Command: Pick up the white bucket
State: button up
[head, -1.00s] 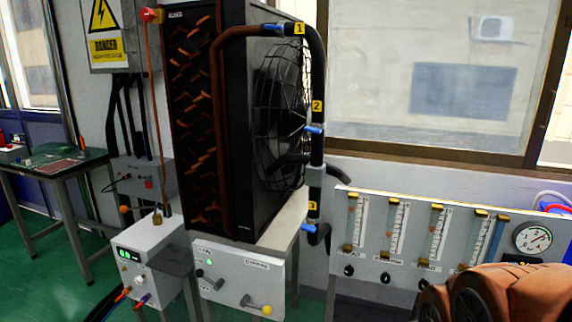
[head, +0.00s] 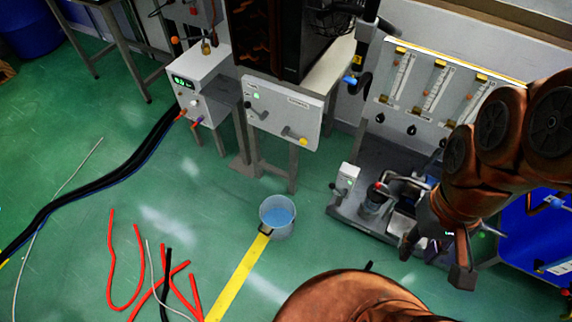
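The white bucket (head: 277,217) stands upright on the green floor in the head view, a little below the picture's middle. It looks translucent grey-white with blue inside, and a dark handle or clip shows at its left rim. My gripper (head: 434,262) hangs at the right, in front of the pump equipment. Its two dark fingers are spread apart with nothing seen between them. It is well to the right of the bucket and not touching it.
Red hoses (head: 125,262) and black cables (head: 110,185) lie on the floor at the left. A yellow floor line (head: 237,280) runs to the bucket. A metal-legged stand with a control panel (head: 283,112) is behind it. A pump unit (head: 372,200) stands to its right.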

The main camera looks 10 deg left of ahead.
aim_at(278, 217)
jog(key=z, duration=2.65)
jog(key=k, duration=1.65)
jog(key=u, duration=2.75)
